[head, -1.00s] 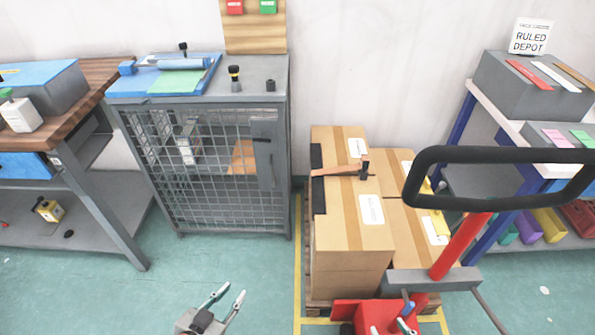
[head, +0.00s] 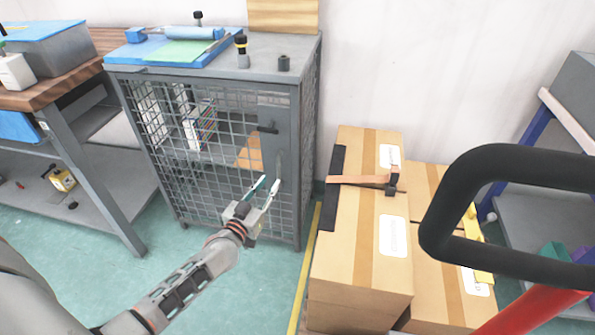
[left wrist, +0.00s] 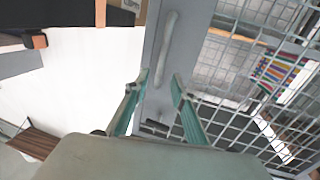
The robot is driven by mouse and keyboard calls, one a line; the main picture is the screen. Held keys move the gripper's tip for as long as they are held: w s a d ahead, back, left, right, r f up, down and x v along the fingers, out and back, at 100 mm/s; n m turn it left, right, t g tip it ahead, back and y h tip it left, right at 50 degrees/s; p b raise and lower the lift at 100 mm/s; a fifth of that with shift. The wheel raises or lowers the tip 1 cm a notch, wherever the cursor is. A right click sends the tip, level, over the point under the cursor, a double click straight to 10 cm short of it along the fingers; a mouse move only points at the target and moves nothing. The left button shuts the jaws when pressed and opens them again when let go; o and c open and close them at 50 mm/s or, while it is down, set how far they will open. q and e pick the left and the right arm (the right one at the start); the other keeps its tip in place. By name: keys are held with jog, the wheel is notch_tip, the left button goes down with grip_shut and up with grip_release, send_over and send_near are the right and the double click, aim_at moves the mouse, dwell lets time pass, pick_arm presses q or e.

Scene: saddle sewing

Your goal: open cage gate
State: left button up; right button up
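The grey wire-mesh cage gate (head: 200,165) fills the front of the cage cabinet and appears closed. Near its right edge is a grey plate (head: 272,150) with a small black latch (head: 267,129) and an upright handle. In the left wrist view the curved grey handle (left wrist: 166,50) stands just beyond my fingertips. My left gripper (head: 265,187) is in front of the lower part of the plate. In the left wrist view its two green fingers (left wrist: 160,83) are apart, with nothing clearly held between them. My right gripper is not in view.
Books and an orange item (head: 249,152) are inside the cage. A blue tray (head: 130,56) lies on top. Cardboard boxes (head: 360,255) stand to the right, beside a black-handled cart (head: 433,220). A wooden workbench (head: 85,75) is left. Green floor before the cage is free.

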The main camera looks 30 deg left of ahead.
aim_at(278, 170)
pick_arm(q)
jog(key=w, duration=0.2)
jog(key=w+b, duration=0.1)
jog(key=w, duration=0.3)
jog(key=shift+a+f+b, duration=0.15)
jog(key=shift+a+b, duration=0.1)
jog(key=shift+b, duration=0.15)
jog(key=shift+w, duration=0.6)
jog(key=shift+w+r, duration=0.25)
jog(key=shift+w, duration=0.05)
grip_shut()
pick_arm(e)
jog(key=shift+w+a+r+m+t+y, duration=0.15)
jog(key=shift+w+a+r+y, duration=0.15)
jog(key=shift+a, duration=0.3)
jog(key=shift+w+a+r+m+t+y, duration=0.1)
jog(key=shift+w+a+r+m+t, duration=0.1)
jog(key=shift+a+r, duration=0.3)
